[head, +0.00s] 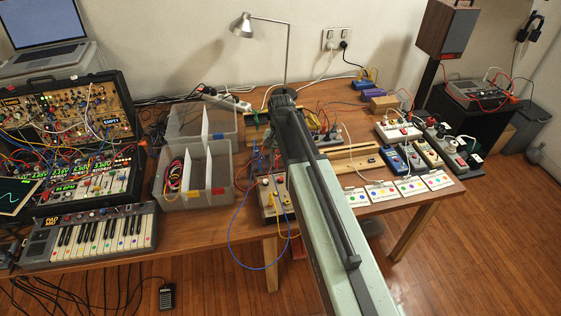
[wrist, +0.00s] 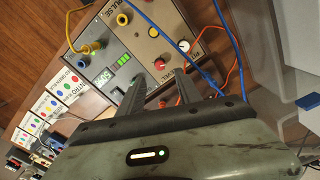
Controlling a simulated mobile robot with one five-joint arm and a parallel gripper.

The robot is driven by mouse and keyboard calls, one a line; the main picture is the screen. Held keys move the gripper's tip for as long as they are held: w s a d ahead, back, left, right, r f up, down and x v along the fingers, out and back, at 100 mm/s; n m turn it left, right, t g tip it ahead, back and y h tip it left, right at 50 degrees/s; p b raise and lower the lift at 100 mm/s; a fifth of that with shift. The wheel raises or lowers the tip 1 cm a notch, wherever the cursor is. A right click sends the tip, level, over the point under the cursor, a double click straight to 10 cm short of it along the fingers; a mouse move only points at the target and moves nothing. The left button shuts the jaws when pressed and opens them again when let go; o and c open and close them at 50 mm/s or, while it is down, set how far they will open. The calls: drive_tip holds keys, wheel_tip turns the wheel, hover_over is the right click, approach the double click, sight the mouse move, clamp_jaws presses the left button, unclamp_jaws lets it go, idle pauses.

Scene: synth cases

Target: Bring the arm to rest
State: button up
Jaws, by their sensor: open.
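My gripper (wrist: 160,88) is open in the wrist view, its two dark fingers apart and nothing seen held between them. The fingers overlap the lower part of a beige and grey module box (wrist: 150,45) with knobs, plugs and a small green display. I cannot tell whether they touch it. In the head view my pale green arm reaches over the wooden table and hides part of it. The module box (head: 268,200) shows there left of my arm, near the front edge. My gripper cannot be made out in the head view.
A blue cable (head: 231,228) loops over the table's front edge. A clear divided bin (head: 209,192), a keyboard (head: 92,236) and a synth case (head: 70,118) stand left. Dotted cards (head: 410,187) and several small boxes lie right of my arm. A lamp (head: 243,25) stands behind.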

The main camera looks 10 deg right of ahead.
drive_tip(key=shift+s, duration=0.1)
drive_tip(key=s+n, duration=0.5)
drive_tip(key=s, duration=0.9)
drive_tip(key=shift+s+a, duration=0.2)
idle(0.6)
